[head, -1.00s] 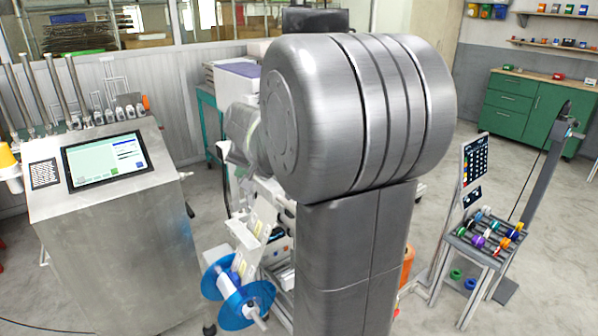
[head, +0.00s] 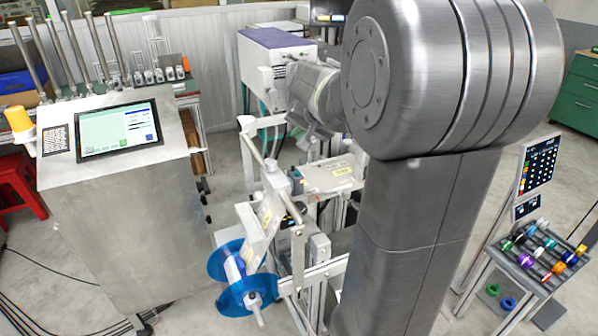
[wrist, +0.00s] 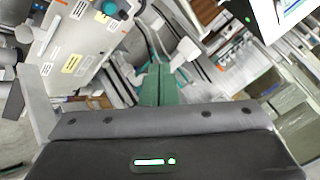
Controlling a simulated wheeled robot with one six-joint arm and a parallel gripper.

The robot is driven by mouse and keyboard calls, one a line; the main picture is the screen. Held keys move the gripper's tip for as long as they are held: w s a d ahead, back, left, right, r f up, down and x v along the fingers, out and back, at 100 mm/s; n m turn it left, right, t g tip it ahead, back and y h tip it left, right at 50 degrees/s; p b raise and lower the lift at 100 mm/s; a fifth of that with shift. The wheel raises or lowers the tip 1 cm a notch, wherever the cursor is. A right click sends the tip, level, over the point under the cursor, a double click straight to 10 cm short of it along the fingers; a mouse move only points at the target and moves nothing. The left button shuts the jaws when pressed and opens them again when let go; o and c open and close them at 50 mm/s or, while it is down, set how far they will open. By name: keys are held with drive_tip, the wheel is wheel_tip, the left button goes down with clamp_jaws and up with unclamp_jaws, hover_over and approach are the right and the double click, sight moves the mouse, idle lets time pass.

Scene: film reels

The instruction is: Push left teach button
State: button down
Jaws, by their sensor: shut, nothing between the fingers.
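My gripper (wrist: 157,88) shows in the wrist view with its two green fingers together and nothing between them. A light grey machine panel (wrist: 88,45) with white and yellow labels lies to the left of the fingers, apart from them. A dark round part with a teal top (wrist: 117,8) sits at its upper edge. I cannot tell whether it is a button. In the head view, the labelled machine (head: 335,175) stands left of my arm, with a blue reel (head: 243,278) on its front. No teach button can be made out. My gripper is not clear in the head view.
A steel console (head: 120,200) with a touchscreen (head: 118,130) stands at left, a red stool (head: 22,185) beside it. A purple-topped white box (head: 275,55) is behind the machine. A rack of coloured spools (head: 540,255) stands at right. My arm hides the centre right.

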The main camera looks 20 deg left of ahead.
wheel_tip(320, 180, down, 9)
drive_tip(key=b, duration=0.7)
idle(1.9)
drive_tip(key=shift+f+b, duration=0.3)
drive_tip(key=shift+f, duration=0.05)
drive_tip(key=shift+f+b, duration=0.35)
drive_tip(key=shift+f, duration=0.05)
idle(0.6)
drive_tip(key=shift+r, duration=0.1)
drive_tip(key=shift+r+p, duration=0.65)
drive_tip(key=shift+r, duration=0.1)
drive_tip(key=shift+r+p, duration=1.95)
drive_tip(key=shift+r, duration=0.55)
